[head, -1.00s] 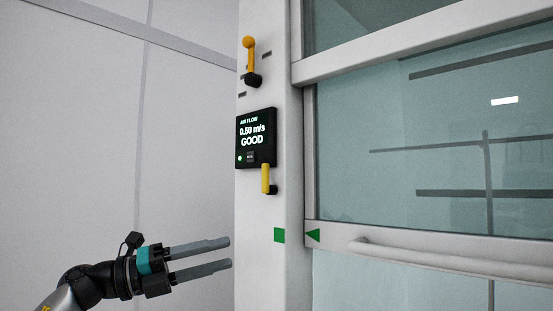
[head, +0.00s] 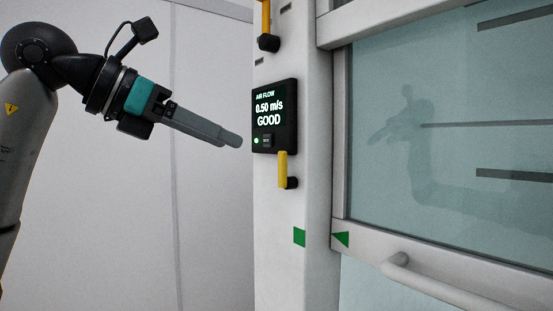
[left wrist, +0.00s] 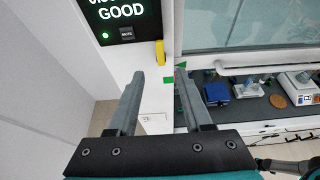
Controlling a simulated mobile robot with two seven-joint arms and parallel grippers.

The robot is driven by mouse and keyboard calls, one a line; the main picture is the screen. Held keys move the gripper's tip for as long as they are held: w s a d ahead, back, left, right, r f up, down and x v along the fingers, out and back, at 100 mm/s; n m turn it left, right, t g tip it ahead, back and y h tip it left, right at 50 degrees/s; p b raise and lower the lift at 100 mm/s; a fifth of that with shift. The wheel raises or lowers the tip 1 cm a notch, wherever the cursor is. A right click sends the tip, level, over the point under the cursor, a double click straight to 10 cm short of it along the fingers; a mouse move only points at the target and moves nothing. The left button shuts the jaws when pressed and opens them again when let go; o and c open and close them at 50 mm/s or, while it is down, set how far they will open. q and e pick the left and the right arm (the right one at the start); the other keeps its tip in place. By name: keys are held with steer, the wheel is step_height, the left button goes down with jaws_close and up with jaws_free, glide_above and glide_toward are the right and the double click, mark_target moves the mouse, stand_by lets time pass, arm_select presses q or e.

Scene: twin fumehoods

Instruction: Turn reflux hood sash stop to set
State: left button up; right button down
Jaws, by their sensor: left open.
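A short yellow lever (head: 283,168) on a black pivot sits on the white hood post (head: 305,205), pointing up, just below the air flow display. It also shows in the left wrist view (left wrist: 160,53), beyond the fingertips. A second, orange-yellow lever (head: 266,17) on a black pivot is higher on the post, cut by the top edge. No label shows which one is the sash stop. My left gripper (head: 234,141) is left of the display, apart from the post. In the left wrist view its fingers (left wrist: 159,74) are spread and empty. My right gripper is not in view.
The air flow display (head: 275,117) reads 0.50 m/s GOOD. The glass sash (head: 440,140) has a handle bar (head: 400,262); a green square (head: 299,237) and green triangle (head: 341,239) are level beside it. The left wrist view shows items on the hood worktop (left wrist: 250,107).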

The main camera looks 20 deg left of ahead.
mark_target(280, 165)
arm_select(q)
steer(key=p+x, duration=0.2)
steer(key=x, duration=0.9)
steer(key=shift+f, duration=0.15)
jaws_close()
